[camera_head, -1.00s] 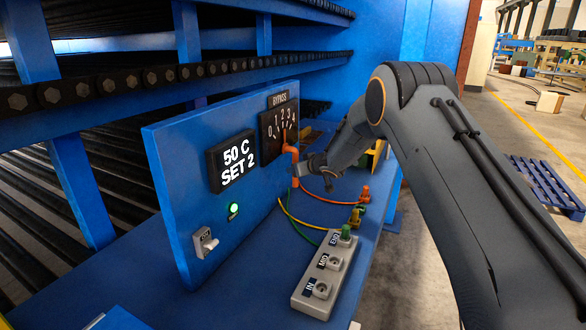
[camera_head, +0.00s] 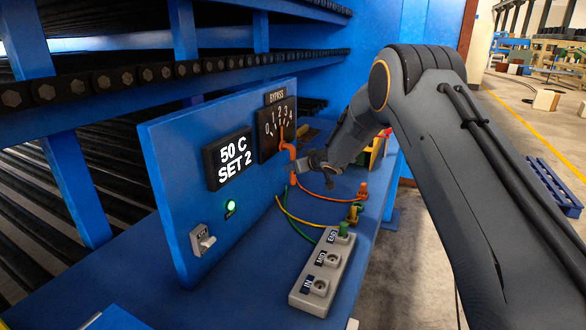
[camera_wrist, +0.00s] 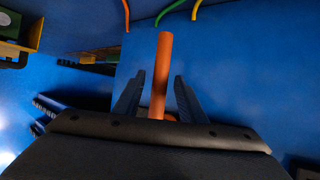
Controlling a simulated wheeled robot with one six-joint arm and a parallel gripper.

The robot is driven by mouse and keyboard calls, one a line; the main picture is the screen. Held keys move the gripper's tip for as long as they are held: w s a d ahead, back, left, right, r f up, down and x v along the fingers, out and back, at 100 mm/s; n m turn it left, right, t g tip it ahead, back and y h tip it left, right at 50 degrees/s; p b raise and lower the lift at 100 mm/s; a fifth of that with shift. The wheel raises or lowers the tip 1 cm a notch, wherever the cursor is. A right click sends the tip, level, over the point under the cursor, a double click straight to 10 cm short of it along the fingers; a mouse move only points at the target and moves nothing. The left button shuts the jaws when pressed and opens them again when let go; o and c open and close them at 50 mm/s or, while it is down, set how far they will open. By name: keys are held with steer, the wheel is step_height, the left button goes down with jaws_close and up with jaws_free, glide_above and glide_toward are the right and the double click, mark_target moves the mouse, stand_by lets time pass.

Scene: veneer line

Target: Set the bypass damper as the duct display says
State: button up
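The duct display (camera_head: 233,160) reads "50 C SET 2". Right of it, the black BYPASS scale (camera_head: 267,148) is marked 0 to 4. The orange damper lever (camera_head: 293,168) stands in front of the scale; its upper orange part points up, roughly toward 2, but the exact mark is hard to tell. My gripper (camera_head: 306,166) is at the lever's lower part. In the wrist view, the orange lever (camera_wrist: 161,75) lies between the two fingers of my gripper (camera_wrist: 158,95), with gaps visible on both sides. The gripper is open around it.
A green lamp (camera_head: 231,207) glows on the panel above a grey switch (camera_head: 202,240). A grey socket block (camera_head: 316,292) stands on the blue bench in front. Orange, yellow and green cables (camera_head: 318,196) run beneath my gripper. Black rollers (camera_head: 140,77) lie behind the panel.

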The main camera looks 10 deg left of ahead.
steer(key=b+v, duration=0.1)
steer(key=v, duration=0.5)
steer(key=shift+b, duration=0.35)
steer(key=shift+d+r, duration=0.1)
steer(key=s+d+f+m+g+h+b, duration=0.1)
steer(key=s+d+m+h, duration=0.15)
steer(key=s+d, duration=0.6)
steer(key=s+d+f+m+g+h+b, duration=0.15)
steer(key=s+d+h, duration=0.35)
steer(key=d, duration=0.6)
steer(key=s+d+f+m+g, duration=0.1)
steer(key=s+d+g, duration=0.1)
steer(key=s, duration=0.8)
steer(key=s+d+f+m+g, duration=0.1)
steer(key=s+d+f, duration=0.1)
steer(key=s, duration=0.9)
steer(key=s+d+f+m+g, duration=0.1)
steer(key=s+d, duration=0.3)
steer(key=s, duration=0.7)
steer(key=shift+s+f+m+g+b, duration=0.25)
steer(key=shift+m+g+b, duration=0.15)
steer(key=shift+g, duration=0.45)
steer(key=shift+d, duration=0.15)
